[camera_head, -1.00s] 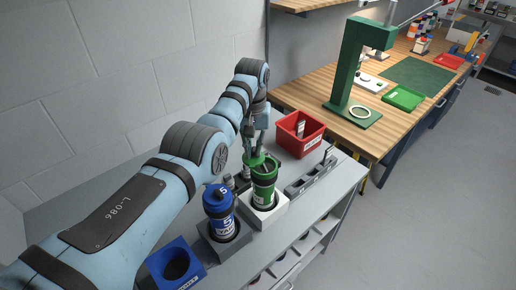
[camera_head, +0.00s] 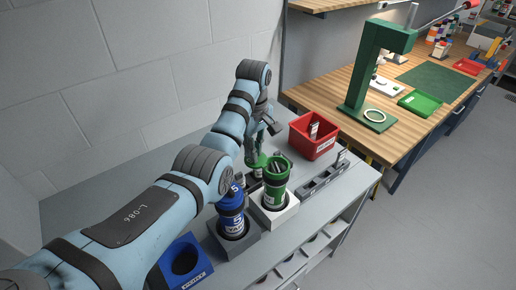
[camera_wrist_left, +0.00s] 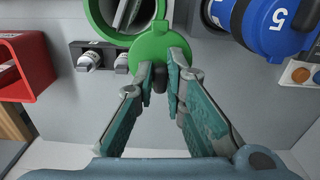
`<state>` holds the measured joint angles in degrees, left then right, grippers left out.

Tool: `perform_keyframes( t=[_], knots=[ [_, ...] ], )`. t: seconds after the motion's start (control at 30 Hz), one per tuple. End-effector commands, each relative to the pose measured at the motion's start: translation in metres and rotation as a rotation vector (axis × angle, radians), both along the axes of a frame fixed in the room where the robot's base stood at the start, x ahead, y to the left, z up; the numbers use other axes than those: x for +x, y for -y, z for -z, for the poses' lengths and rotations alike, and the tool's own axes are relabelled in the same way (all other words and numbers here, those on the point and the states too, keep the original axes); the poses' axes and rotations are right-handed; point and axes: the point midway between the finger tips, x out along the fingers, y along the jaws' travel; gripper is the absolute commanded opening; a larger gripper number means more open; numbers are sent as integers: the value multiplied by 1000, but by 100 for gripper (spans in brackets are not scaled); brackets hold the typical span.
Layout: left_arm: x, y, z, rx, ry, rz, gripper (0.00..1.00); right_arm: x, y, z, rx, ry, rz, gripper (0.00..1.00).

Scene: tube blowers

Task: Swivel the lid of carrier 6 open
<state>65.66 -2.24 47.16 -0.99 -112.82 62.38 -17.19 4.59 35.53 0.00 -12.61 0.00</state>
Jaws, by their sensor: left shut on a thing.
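Carrier 6, a green canister (camera_head: 274,188), stands upright in a white square holder (camera_head: 265,217). Its top is open and shows dark contents inside; its open mouth also shows at the top of the left wrist view (camera_wrist_left: 92,10). The round green lid (camera_wrist_left: 165,43) is swung out beside the mouth, toward the wall in the head view (camera_head: 254,161). My left gripper (camera_wrist_left: 162,78) is shut on the lid's small dark knob at the lid's edge. In the head view its fingers are partly hidden. My right gripper is not in view.
A blue carrier marked 5 (camera_head: 231,208) stands in a grey holder close beside carrier 6, partly behind my arm. An empty blue holder (camera_head: 184,262) is nearer. A red bin (camera_head: 313,138) and a grey rack (camera_head: 323,178) stand beyond and to the right.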

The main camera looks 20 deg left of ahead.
Motion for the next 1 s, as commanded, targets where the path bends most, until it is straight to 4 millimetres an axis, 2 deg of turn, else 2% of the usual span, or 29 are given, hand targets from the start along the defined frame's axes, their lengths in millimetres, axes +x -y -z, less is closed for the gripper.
perform_keyframes(
  t=[0.3, 0.8, 0.83, 0.9, 0.93, 1.0],
  knots=[
    [-4, -2, 1, 0, 0, -116, 0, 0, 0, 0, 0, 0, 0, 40],
    [-5, -2, 0, 0, -1, -134, 0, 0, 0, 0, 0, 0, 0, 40],
    [-5, -2, 0, 0, -1, -134, 16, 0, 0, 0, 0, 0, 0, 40],
    [-5, -2, 0, 0, -1, -134, 27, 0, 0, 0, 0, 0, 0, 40],
    [-5, -2, 0, 0, -1, -133, 32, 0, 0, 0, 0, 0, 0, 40],
    [-5, -2, 0, 0, -1, -133, 32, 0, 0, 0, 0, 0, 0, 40]
  ],
)
